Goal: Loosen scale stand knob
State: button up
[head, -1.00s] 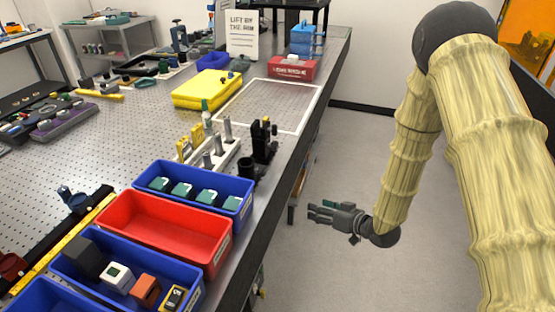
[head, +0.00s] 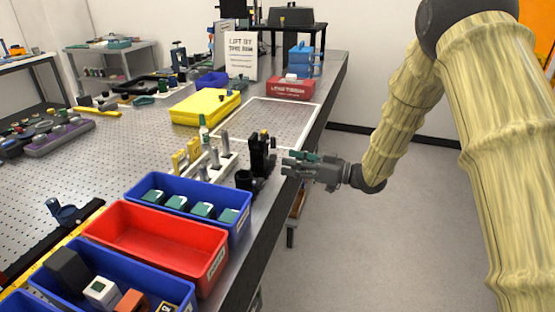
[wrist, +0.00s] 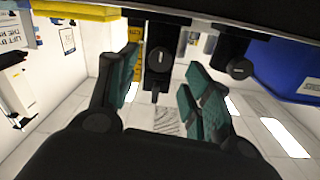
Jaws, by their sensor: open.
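A small black stand (head: 262,152) rises from the right edge of the perforated table, beside a white rack of posts; I take it for the scale stand. In the wrist view a black upright part with a round knob (wrist: 158,58) lies ahead, between my fingers in the picture. A second black part with a round knob (wrist: 240,68) is to its right. I cannot tell which knob is the scale stand's. My gripper (head: 288,164) is open and empty, just right of the stand; it also shows in the wrist view (wrist: 160,86). No contact is visible.
Blue bins, one holding green-and-white pieces (head: 190,225), and an empty red bin (head: 165,285) line the table's near edge. The white post rack (head: 200,175) is left of the stand. A yellow case (head: 205,108) and red box (head: 290,93) lie farther back. Floor space is free at right.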

aim_at(276, 159)
jog(key=shift+x, duration=2.5)
jog(key=c, duration=1)
jog(key=shift+c, duration=0.2)
jog(key=shift+f+n, duration=0.1)
jog(key=shift+n, duration=0.3)
jog(key=n+b, duration=0.3)
jog(key=n, duration=0.1)
jog(key=shift+f+b, duration=0.1)
jog(key=shift+b, duration=0.2)
jog(key=shift+n+b, duration=1.05)
jog(key=shift+n, duration=0.45)
